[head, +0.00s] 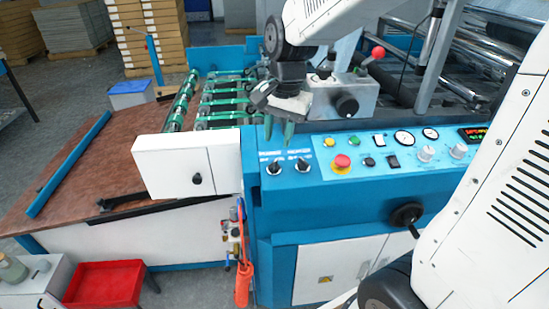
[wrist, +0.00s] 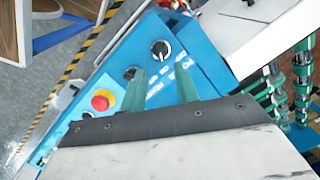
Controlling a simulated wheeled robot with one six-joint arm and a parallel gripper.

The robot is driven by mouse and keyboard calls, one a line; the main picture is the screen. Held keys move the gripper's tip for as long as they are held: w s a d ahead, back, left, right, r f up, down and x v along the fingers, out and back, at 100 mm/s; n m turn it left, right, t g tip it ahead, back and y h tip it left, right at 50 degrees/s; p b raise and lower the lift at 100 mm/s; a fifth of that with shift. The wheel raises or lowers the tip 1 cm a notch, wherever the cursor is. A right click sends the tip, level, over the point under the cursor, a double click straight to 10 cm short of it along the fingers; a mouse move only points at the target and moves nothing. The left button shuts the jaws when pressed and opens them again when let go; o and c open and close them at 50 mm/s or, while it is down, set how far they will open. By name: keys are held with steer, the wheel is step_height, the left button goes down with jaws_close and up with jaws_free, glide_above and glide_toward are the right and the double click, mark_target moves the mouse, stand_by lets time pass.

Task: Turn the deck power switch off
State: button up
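The blue control panel (head: 420,180) carries two black rotary switches, a left one (head: 274,167) and a right one (head: 302,165). Their labels are too small to read, so I cannot tell which is the deck power switch. In the wrist view the left switch (wrist: 160,50) shows a pale pointer and lies beyond the fingertips; the right one (wrist: 130,73) is partly hidden by a finger. My gripper (head: 278,138) hangs above and behind these switches, green fingers pointing down. It is open and empty, also in the wrist view (wrist: 160,88), touching neither switch.
A red emergency button (head: 341,162) on a yellow base sits right of the switches, with several small buttons and knobs beyond it. A white box (head: 187,165) juts out at the left. A grey unit with a red-knobbed lever (head: 376,54) stands behind the panel.

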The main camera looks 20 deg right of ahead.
mark_target(274, 163)
steer(key=f, duration=0.7)
steer(key=shift+w+a+f, duration=0.25)
steer(key=shift+w+f, duration=0.1)
jaws_close()
